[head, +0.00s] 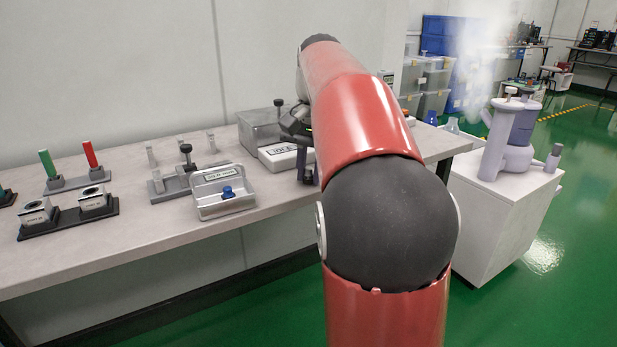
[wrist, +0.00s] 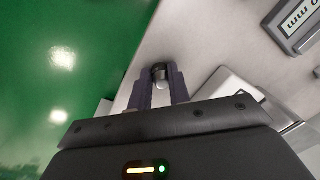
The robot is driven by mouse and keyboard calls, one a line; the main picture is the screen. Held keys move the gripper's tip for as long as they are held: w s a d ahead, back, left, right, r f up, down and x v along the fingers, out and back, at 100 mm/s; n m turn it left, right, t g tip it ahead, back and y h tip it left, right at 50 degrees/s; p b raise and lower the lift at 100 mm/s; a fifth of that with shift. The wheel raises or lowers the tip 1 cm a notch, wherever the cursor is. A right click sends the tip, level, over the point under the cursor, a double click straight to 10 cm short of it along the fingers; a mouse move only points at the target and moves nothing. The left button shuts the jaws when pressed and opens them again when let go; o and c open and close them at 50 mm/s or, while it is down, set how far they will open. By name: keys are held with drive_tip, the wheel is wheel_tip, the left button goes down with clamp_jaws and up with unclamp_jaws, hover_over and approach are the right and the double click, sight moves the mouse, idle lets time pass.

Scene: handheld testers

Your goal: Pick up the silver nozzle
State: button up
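My gripper (wrist: 160,76) points down over the front part of the bench, with its two dark fingers apart. A small rounded piece (wrist: 160,71), dark on top and pale silver below, shows between the fingertips in the wrist view; it may be the silver nozzle. I cannot tell whether the fingers touch it or stand around it. In the head view my gripper (head: 306,165) is partly hidden behind my red arm, and no nozzle shows clearly there.
On the bench (head: 130,245), left of my gripper, stands a grey tester tray (head: 224,190) with a blue piece. A grey box (head: 262,127) and a labelled white device (head: 280,157) are close by. Green and red handles and black holders stand further left. The bench's front edge is near.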

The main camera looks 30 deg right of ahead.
clamp_jaws()
drive_tip(key=shift+r, duration=0.15)
